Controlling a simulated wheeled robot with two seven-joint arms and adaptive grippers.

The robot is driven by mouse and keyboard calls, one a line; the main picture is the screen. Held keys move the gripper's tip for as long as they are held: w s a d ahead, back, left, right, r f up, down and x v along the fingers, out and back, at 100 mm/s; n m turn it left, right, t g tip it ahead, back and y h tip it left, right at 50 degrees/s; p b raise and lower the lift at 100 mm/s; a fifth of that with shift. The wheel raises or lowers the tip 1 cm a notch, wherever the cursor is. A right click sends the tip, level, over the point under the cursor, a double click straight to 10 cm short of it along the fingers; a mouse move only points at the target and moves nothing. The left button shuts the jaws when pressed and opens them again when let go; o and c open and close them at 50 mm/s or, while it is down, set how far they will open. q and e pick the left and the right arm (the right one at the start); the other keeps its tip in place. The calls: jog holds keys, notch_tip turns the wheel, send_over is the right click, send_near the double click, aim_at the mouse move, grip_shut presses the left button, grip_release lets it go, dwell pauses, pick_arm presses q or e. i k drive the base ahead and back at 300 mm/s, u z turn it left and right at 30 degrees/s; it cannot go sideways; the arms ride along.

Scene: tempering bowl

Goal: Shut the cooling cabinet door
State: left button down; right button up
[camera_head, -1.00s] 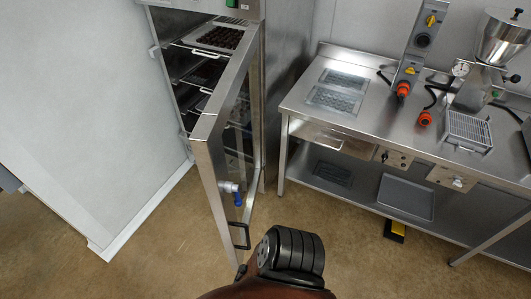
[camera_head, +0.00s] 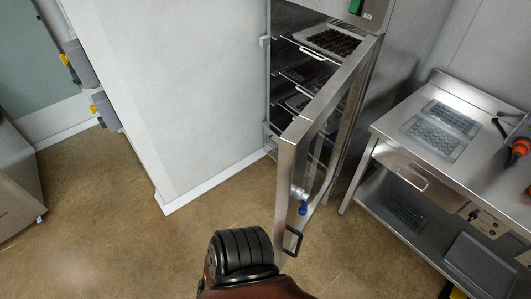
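The cooling cabinet (camera_head: 372,9) stands right of the middle, with racks inside. Its glazed door (camera_head: 285,190) has a steel frame and stands well open, swung out toward me. A dark bar handle (camera_head: 292,241) sits low on the door's free edge. A white and blue fitting (camera_head: 301,198) shows at the door glass; I cannot tell which side it is on.
Trays of dark pieces (camera_head: 330,41) lie on the cabinet racks. A steel bench (camera_head: 400,154) with a lower shelf stands to the right of the door. A white wall panel (camera_head: 185,95) is left of the cabinet. The brown floor (camera_head: 110,215) at left is clear.

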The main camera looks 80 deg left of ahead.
aim_at(345, 87)
jog(key=u, duration=3)
